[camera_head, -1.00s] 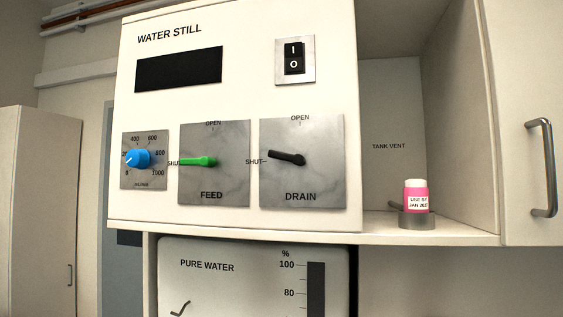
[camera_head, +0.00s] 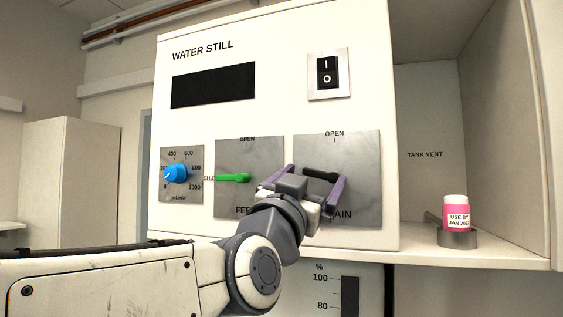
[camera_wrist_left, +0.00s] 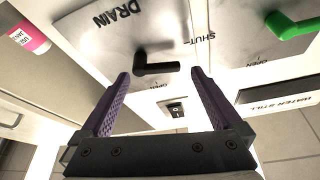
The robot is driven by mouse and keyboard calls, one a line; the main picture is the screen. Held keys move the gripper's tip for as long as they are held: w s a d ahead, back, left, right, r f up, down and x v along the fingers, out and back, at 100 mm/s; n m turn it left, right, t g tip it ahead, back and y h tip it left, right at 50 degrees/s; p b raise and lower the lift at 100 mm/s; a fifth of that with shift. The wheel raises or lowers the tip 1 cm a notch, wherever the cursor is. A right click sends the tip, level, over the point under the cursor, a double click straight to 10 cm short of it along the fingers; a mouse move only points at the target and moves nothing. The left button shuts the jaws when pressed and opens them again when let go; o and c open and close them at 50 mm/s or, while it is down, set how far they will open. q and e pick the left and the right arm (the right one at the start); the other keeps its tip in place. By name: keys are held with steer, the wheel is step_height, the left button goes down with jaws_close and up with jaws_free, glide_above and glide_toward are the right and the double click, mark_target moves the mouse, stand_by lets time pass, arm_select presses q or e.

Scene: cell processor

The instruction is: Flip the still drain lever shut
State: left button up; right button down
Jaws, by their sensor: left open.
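The black drain lever (camera_head: 320,176) is on the grey DRAIN plate (camera_head: 362,160) of the water still. It points left, close to the SHUT mark and tilted slightly towards OPEN. In the left wrist view the lever (camera_wrist_left: 155,68) lies ahead of the fingertips, roughly between them, with its tip pointing near the SHUT label. My left gripper (camera_head: 313,182) is open in front of the DRAIN plate, one purple finger on each side of the lever. The left wrist view shows its fingers (camera_wrist_left: 160,82) apart with nothing held. The SHUT label is hidden in the head view. My right gripper is not in view.
The green feed lever (camera_head: 234,178) and the blue knob (camera_head: 176,173) are left of the drain lever. A power switch (camera_head: 327,73) is above. A pink bottle (camera_head: 457,212) stands in a holder on the shelf at right.

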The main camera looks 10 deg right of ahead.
arm_select(q)
steer(key=shift+p+x, duration=0.35)
steer(key=shift+x, duration=0.8)
steer(key=shift+f, duration=0.1)
steer(key=c, duration=1.2)
steer(key=shift+f+n+t+y+b, duration=0.25)
steer(key=shift+n+y+b, duration=0.25)
steer(key=shift+n, duration=0.4)
steer(key=shift+a+n+t+y, duration=0.1)
steer(key=shift+n+t+y, duration=0.5)
steer(key=shift+n, duration=0.7)
steer(key=shift+w, duration=0.1)
